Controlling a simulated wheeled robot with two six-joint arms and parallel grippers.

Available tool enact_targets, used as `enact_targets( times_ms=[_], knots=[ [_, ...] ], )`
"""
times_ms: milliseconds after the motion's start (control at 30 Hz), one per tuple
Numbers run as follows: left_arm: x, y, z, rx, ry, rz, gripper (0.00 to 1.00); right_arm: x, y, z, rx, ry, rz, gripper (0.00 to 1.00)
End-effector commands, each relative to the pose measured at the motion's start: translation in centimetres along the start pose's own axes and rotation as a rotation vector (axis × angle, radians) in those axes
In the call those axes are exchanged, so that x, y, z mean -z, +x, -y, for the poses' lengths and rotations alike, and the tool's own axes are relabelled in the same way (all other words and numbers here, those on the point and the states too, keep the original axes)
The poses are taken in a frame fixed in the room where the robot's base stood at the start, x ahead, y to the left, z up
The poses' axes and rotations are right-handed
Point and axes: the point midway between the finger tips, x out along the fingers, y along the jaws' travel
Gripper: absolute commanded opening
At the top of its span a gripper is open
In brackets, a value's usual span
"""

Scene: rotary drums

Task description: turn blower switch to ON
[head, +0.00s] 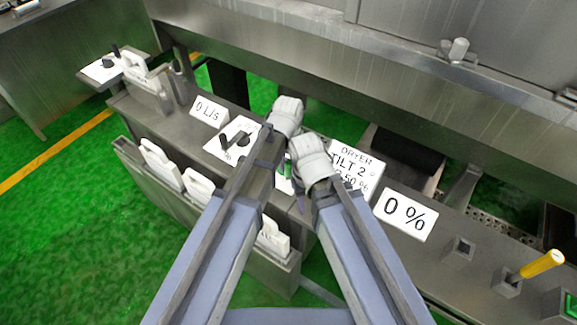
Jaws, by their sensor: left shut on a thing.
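A white plate (218,150) with a black switch knob (226,142) is on the grey console, right of the sign reading 0 L/s (209,111). The plate's lettering is too small to read, so I cannot confirm its name. My left gripper (256,138) is at the right side of this plate and is shut on the black switch knob; the contact is partly hidden by my arm. My right wrist is beside it, to the right, and the right jaws are hidden below it. A small green part (286,171) shows between my arms.
A DRYER TILT sign (352,165) and a 0 % sign (405,213) stand to the right. A yellow lever (541,264) is at the lower right. Another switch plate (103,68) is at the upper left. Green floor is open at left.

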Motion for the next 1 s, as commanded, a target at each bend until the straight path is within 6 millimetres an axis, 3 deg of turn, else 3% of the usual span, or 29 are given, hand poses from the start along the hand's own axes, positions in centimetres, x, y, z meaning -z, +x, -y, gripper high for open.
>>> enact_targets(
  times_ms=[1000],
  knots=[
    [-0.17,0.01,0.20,0.000,0.036,0.000,0.00,0.00,0.01,0.00,0.000,0.000,0.000,0.50]
  ],
)
